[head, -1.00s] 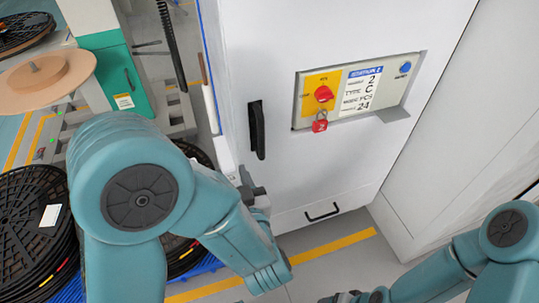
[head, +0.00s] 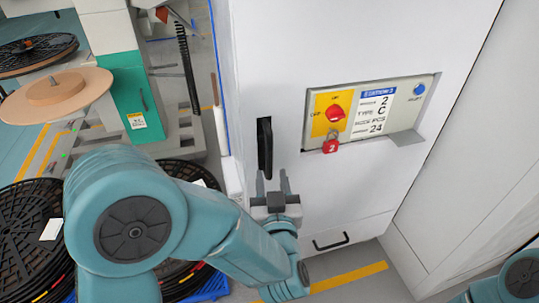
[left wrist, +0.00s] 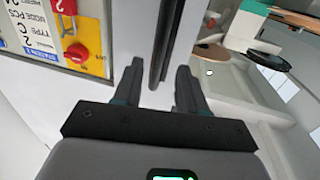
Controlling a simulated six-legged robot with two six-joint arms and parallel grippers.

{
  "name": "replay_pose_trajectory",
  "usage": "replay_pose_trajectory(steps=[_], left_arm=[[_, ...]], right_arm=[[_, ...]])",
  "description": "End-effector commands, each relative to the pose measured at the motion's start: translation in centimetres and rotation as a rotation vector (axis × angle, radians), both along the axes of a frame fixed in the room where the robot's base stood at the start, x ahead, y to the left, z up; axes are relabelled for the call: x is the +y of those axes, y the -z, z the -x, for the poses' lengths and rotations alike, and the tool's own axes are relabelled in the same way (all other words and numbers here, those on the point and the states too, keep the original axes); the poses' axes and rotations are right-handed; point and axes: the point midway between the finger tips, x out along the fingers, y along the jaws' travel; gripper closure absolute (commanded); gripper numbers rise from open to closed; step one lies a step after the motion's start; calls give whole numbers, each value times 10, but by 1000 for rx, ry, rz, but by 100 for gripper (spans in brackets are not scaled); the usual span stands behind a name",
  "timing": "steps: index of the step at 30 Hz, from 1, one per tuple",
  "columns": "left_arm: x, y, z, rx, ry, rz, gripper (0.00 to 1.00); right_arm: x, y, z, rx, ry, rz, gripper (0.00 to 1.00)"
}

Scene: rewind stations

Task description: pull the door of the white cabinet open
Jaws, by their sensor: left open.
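The white cabinet (head: 290,45) stands upright in front of me with its door shut. A black vertical handle (head: 265,147) is on the left side of the door. My left gripper (head: 272,180) is open just below the handle's lower end, with its fingers pointing up toward it. In the left wrist view, the handle (left wrist: 163,45) lies between and beyond the two open fingers (left wrist: 160,82), and nothing is gripped. I cannot tell whether the fingers touch it. Part of my right arm shows at the lower right, but its gripper is out of view.
A panel (head: 375,110) with a red rotary switch (head: 335,113) and a red padlock (head: 330,146) is on the door, with a ledge below. A lower black pull (head: 331,241) is near the floor. Black reels (head: 30,225) stand at left. Floor shows at lower right.

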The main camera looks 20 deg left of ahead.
Motion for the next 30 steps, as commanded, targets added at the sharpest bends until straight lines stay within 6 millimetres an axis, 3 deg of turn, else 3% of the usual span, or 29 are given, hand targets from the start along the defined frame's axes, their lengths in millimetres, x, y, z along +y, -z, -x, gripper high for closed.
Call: replay_pose_trajectory(steps=[4,10,23,27,30], left_arm=[[14,0,-32,0,-5,1,59],[24,1,-60,1,-1,0,59],[29,0,-72,0,1,-1,59],[29,0,-71,0,1,0,100],[29,0,-71,0,0,0,100]], right_arm=[[0,0,0,0,0,0,24],[0,0,0,0,0,0,24],[0,0,0,0,0,0,24],[0,0,0,0,0,0,24],[0,0,0,0,0,0,24]])
